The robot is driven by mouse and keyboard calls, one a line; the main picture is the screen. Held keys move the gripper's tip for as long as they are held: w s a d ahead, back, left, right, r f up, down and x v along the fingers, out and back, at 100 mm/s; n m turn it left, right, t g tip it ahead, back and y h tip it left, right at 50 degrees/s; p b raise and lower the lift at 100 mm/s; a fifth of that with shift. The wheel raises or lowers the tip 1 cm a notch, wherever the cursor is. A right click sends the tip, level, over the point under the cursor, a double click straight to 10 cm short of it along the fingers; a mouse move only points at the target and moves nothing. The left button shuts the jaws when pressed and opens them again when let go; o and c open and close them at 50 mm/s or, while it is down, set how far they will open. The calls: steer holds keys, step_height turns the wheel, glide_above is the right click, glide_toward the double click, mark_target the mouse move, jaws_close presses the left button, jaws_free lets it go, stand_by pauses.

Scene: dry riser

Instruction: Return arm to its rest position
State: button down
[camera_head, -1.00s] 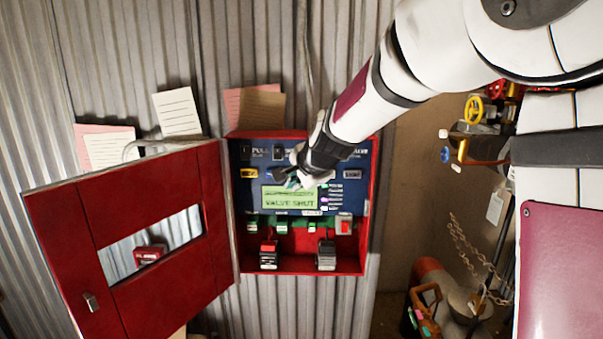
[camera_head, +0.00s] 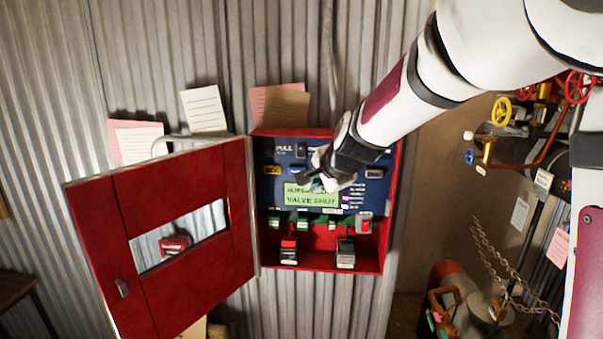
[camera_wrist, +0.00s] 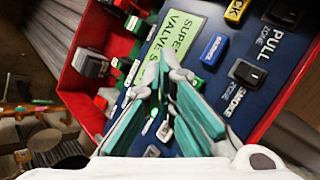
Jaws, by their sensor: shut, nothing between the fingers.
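My gripper (camera_head: 318,184) is in front of the open red panel box (camera_head: 392,210), over the upper edge of its green display (camera_head: 298,199). In the wrist view my gripper (camera_wrist: 168,88) has its teal-padded fingers shut with nothing between them. The display (camera_wrist: 180,42) there reads "SUPER..." and "VALVE S...", with the rest hidden by a finger. In the head view its lower line reads "VALVE SHUT". My arm comes in from the upper right and covers part of the panel. I cannot tell whether the fingertips touch the panel.
The red box door (camera_head: 190,270) stands open to the left. Paper notes (camera_head: 204,108) are above it on the corrugated wall. Valves with a yellow handwheel (camera_head: 501,111) and a red handwheel (camera_head: 579,86), plus hanging chains (camera_head: 510,262), are at right.

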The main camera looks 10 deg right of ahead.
steer(key=s+a+r+n+g, duration=0.15)
steer(key=s+n, duration=0.25)
steer(key=s, duration=0.5)
steer(key=s+d+r+n, duration=0.1)
steer(key=s+r+n, duration=0.2)
steer(key=s, duration=0.6)
steer(key=s+d+f+n+g, duration=0.1)
steer(key=s+f+n, duration=0.1)
steer(key=s, duration=0.7)
steer(key=s+d+f+n+g, duration=0.1)
steer(key=s+f+n, duration=0.1)
steer(key=s+n, duration=0.3)
steer(key=s, duration=0.4)
steer(key=shift+s+g+h, duration=0.25)
steer(key=shift+g+h, duration=0.1)
steer(key=shift+h, duration=0.05)
